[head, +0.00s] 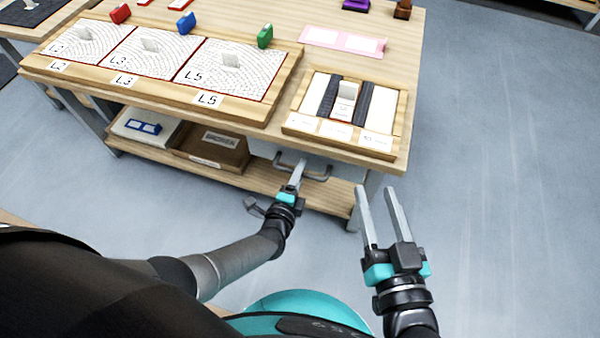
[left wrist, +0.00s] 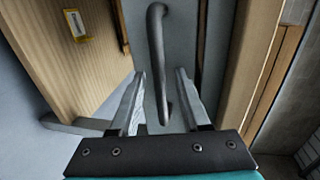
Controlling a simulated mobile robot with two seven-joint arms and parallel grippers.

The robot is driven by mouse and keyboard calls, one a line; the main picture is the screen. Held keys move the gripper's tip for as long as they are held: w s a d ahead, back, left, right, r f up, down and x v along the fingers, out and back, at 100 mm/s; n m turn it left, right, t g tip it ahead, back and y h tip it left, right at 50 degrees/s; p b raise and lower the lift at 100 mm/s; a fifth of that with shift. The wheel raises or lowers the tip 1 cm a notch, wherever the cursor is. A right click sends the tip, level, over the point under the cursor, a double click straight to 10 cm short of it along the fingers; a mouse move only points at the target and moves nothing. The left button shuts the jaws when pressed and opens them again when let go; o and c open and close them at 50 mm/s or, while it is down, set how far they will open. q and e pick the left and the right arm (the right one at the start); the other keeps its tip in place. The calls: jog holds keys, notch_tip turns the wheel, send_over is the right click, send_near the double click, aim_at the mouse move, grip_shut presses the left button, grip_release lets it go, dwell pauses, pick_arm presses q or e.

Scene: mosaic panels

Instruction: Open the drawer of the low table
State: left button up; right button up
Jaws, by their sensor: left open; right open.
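The low table (head: 410,70) has a wooden top and a grey drawer front (head: 346,172) under its near right edge. The drawer looks closed. Its dark bar handle (head: 322,178) sticks out towards me. My left gripper (head: 298,168) is at the handle. In the left wrist view the open fingers of my left gripper (left wrist: 160,74) stand on either side of the handle (left wrist: 156,50), with a gap to each finger. The grey drawer front also shows there (left wrist: 186,45).
A lower shelf (head: 160,155) holds a brown box (head: 210,150) and a white tray (head: 140,132) left of the drawer. On top stand a wide mosaic board (head: 285,85) and a smaller board (head: 300,122) with tiles. The floor (head: 500,200) to the right is clear.

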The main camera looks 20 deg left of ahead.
pick_arm(q)
jog(key=shift+w, duration=0.2)
jog(key=shift+c, duration=0.3)
grip_shut()
dwell(1.2)
